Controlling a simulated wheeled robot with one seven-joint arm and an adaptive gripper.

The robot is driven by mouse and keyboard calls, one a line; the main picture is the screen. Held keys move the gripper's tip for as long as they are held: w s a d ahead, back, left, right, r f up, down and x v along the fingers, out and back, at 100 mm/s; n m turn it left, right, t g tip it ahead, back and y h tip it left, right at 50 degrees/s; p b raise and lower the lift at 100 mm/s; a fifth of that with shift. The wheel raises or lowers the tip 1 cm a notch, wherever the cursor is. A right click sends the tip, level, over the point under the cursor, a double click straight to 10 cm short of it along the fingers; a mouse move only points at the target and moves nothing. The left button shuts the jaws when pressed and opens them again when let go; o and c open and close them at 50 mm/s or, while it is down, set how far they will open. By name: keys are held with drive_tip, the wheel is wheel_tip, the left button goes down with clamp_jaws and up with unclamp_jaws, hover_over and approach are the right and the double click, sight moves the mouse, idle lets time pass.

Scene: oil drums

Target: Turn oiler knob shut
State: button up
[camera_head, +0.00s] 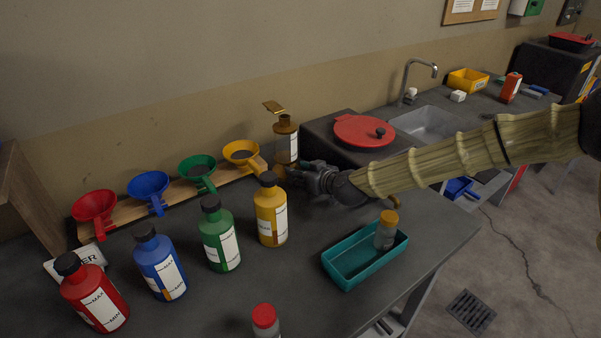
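What looks like the oiler, a brass-brown bottle-shaped body (286,141) with a white label and an open neck, stands near the wall at the end of the funnel shelf. Whether the fingers touch anything or are open is too small and dark to tell.
Red (93,295), blue (161,264) and green (220,236) bottles stand in front of several coloured funnels. A teal tray (347,275) holds an orange-capped jar (386,230). A red-capped jar (266,321) stands at the front. A red lid (364,131) lies behind my arm.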

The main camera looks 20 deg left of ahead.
clamp_jaws()
drive_tip(key=shift+f+b, duration=0.15)
drive_tip(key=shift+b, duration=0.2)
drive_tip(key=shift+w+d+f+m+g+b, duration=0.15)
drive_tip(key=shift+m+g+b, duration=0.25)
drive_tip(key=shift+b, duration=0.5)
drive_tip(key=shift+m+y+b, duration=0.5)
drive_tip(key=shift+m+b, duration=0.2)
drive_tip(key=shift+b, duration=0.45)
drive_tip(key=shift+r+m+g+b, duration=0.2)
drive_tip(key=shift+m+g+b, duration=0.1)
drive_tip(key=shift+g+b, duration=0.2)
